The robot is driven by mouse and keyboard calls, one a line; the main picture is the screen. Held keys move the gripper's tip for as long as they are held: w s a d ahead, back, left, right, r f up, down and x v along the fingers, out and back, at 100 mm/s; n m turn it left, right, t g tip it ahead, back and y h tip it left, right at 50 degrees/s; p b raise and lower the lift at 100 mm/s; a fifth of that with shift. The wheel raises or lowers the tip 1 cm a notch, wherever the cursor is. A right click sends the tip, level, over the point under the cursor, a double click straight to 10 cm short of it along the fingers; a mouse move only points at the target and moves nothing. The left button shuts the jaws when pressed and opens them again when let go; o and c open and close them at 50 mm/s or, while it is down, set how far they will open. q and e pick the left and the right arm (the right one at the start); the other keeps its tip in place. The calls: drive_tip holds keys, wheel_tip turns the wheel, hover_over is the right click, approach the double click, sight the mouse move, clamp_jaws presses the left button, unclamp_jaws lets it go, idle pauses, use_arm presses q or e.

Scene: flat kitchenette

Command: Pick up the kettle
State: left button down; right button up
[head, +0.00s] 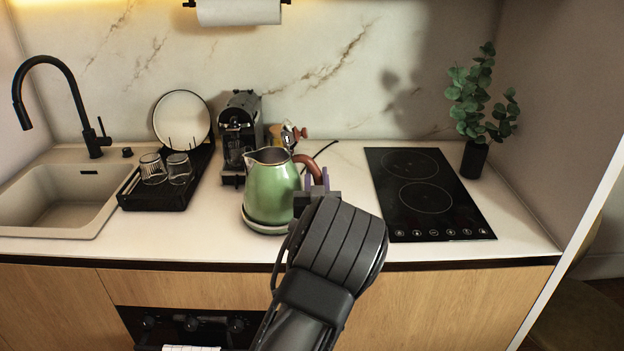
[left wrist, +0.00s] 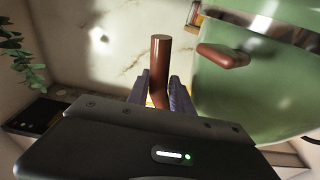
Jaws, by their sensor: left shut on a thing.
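The green kettle (head: 268,190) has a brown handle and a metal rim, and stands upright at the pale base (head: 250,224) on the counter. I cannot tell whether there is a small gap beneath it. My left gripper (head: 317,180) is at the handle on the kettle's right side. In the left wrist view, the purple fingers of my left gripper (left wrist: 158,98) are shut on the brown handle (left wrist: 160,60), with the green kettle body (left wrist: 250,85) to the right. My arm hides the lower handle in the head view. My right gripper is not in view.
A black cooktop (head: 425,195) lies to the right, with a plant in a dark vase (head: 475,160) behind it. A coffee machine (head: 240,130) stands behind the kettle. A drying rack (head: 160,200) with glasses and a plate, and a sink (head: 60,200), are at left.

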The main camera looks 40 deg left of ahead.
use_arm(q)
drive_tip(key=shift+r, duration=5.1)
drive_tip(key=shift+d, duration=0.1)
